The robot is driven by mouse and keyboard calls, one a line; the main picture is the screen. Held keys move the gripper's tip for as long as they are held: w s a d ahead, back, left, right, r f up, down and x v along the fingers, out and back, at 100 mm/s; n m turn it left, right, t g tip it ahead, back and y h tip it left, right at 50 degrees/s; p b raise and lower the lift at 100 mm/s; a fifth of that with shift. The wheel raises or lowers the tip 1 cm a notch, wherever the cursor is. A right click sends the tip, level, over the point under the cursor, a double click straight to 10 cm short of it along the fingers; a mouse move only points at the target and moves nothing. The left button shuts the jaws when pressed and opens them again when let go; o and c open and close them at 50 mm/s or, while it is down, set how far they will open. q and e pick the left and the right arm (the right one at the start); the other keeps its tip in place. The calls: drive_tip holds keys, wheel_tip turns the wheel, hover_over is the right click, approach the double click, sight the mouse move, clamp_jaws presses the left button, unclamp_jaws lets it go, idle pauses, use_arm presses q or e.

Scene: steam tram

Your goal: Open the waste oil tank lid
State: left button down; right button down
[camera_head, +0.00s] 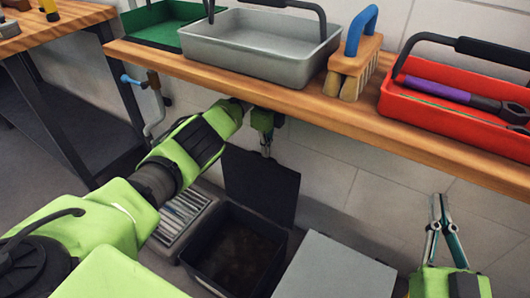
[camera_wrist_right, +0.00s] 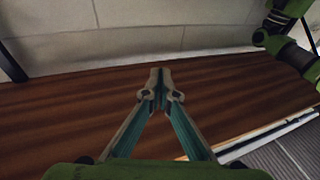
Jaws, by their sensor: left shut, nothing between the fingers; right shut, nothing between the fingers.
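A dark open-topped tank (camera_head: 205,262) stands on the floor under the bench, and its brownish inside shows. Its black lid (camera_head: 262,188) stands upright at the back edge of the opening. I take this to be the waste oil tank; no label is readable. My left gripper (camera_head: 267,153) is shut and empty, just at the top edge of the lid; I cannot tell whether it touches. My right gripper (camera_head: 440,203) is shut and empty in front of the wall at the right. It also shows shut in the right wrist view (camera_wrist_right: 160,78).
A grey box (camera_head: 335,270) stands right of the tank, and a slatted grate (camera_head: 183,213) lies left of it. The wooden bench (camera_head: 300,108) overhangs them. It carries a grey tray (camera_head: 262,68), a brush (camera_head: 354,65), a red tray (camera_head: 440,115) and a green tray (camera_head: 150,28).

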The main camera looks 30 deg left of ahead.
use_arm(q)
drive_tip(key=shift+s+d+f+g, duration=0.15)
drive_tip(key=shift+s+f, duration=0.2)
drive_tip(key=shift+f, duration=0.2)
drive_tip(key=shift+s+d+f+g, duration=0.15)
drive_tip(key=shift+s+f, duration=0.15)
drive_tip(key=shift+f, duration=0.25)
drive_tip(key=shift+a, duration=0.1)
drive_tip(key=c, duration=2.1)
unclamp_jaws()
drive_tip(key=shift+c, duration=0.2)
drive_tip(key=shift+w+f, duration=0.25)
drive_tip(key=shift+f, duration=0.1)
drive_tip(key=shift+w+a, duration=0.1)
drive_tip(key=shift+w, duration=0.05)
drive_tip(key=shift+w+r, duration=0.15)
drive_tip(key=shift+r, duration=1.85)
drive_tip(key=shift+w+r, duration=0.1)
drive_tip(key=shift+r, duration=1.9)
